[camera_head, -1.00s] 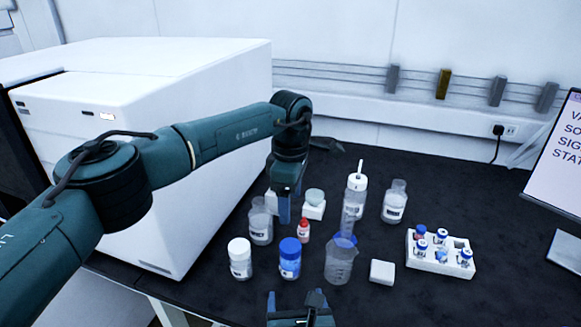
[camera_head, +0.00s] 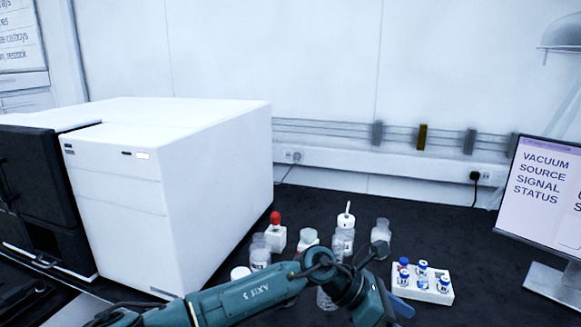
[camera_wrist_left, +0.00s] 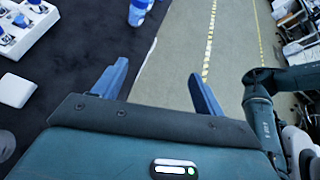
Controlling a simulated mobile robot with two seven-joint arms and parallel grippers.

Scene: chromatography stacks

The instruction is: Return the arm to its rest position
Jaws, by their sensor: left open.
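My left arm comes in low from the left in the head view and bends over the front of the bench. Its gripper (camera_head: 398,308) is at the lower middle, partly cut off or hidden by the arm. In the left wrist view the left gripper (camera_wrist_left: 158,90) has its two blue fingers wide apart, with nothing between them. The fingers point over the bench edge toward the floor. A teal arm at the right of that view looks like my right arm; its gripper cannot be made out.
A white instrument (camera_head: 170,190) stands left, a monitor (camera_head: 545,195) right. The wrist view shows open floor (camera_wrist_left: 180,50) beyond the bench.

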